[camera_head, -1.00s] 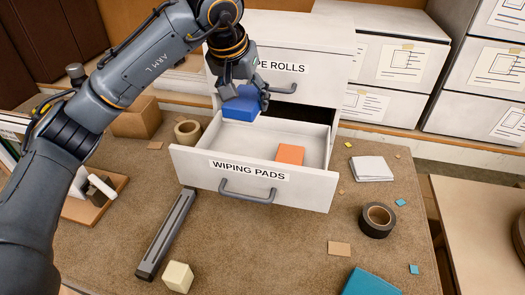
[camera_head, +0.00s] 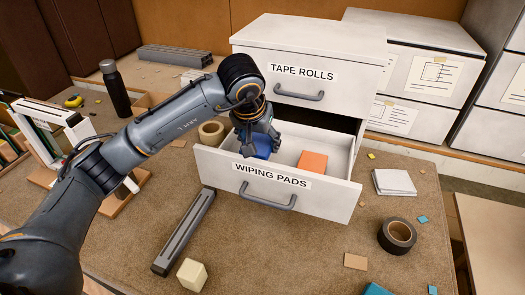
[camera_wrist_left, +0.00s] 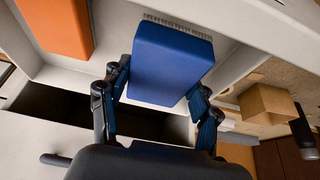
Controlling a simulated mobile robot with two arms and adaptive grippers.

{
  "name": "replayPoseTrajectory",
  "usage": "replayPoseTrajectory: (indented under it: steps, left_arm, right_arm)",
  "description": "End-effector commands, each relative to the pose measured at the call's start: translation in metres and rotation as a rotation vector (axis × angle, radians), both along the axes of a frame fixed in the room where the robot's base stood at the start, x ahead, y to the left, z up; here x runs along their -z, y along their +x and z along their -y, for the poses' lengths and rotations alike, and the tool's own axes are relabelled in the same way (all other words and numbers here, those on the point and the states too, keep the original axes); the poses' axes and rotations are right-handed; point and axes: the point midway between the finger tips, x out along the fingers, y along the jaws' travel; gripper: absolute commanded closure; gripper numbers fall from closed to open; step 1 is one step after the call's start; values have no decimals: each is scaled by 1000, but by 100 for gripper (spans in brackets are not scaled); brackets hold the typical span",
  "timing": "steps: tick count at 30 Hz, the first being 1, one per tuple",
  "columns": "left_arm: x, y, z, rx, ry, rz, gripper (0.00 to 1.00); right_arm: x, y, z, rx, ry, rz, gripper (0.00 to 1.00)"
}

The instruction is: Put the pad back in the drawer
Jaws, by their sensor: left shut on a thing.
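The blue pad (camera_head: 262,146) is held by my left gripper (camera_head: 254,143), which is shut on it. Both are down inside the left part of the open drawer labelled WIPING PADS (camera_head: 340,202). In the left wrist view the blue pad (camera_wrist_left: 171,62) sits between the fingers (camera_wrist_left: 158,95), above the drawer floor near a wall. Whether it touches the floor cannot be told. An orange pad (camera_head: 312,162) lies in the drawer to the right, apart from the blue one; it also shows in the left wrist view (camera_wrist_left: 60,25). My right gripper is not in view.
The closed TAPE ROLLS drawer (camera_head: 303,75) is above the open one. A black tape roll (camera_head: 397,235), white sheets (camera_head: 394,182) and a grey bar (camera_head: 184,230) lie on the table.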

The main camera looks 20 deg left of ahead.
Motion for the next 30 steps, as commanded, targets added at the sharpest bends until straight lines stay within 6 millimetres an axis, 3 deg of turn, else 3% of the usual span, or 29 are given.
replayPoseTrajectory:
  steps: [9, 19, 20, 22, 30]
  left_arm:
    - [39, -1, 0, 1, -1, -1, 63]
    - [44, 0, 0, 1, 0, 2, 63]
    - [44, 0, 0, 1, 0, 1, 32]
    - [44, 0, 0, 1, 0, 1, 18]
    - [43, 0, 0, 1, 0, 1, 15]
  right_arm:
    - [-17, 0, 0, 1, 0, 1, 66]
    - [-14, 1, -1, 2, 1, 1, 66]
    - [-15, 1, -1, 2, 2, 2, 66]
    - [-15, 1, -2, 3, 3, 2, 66]
    - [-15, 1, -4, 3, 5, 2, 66]
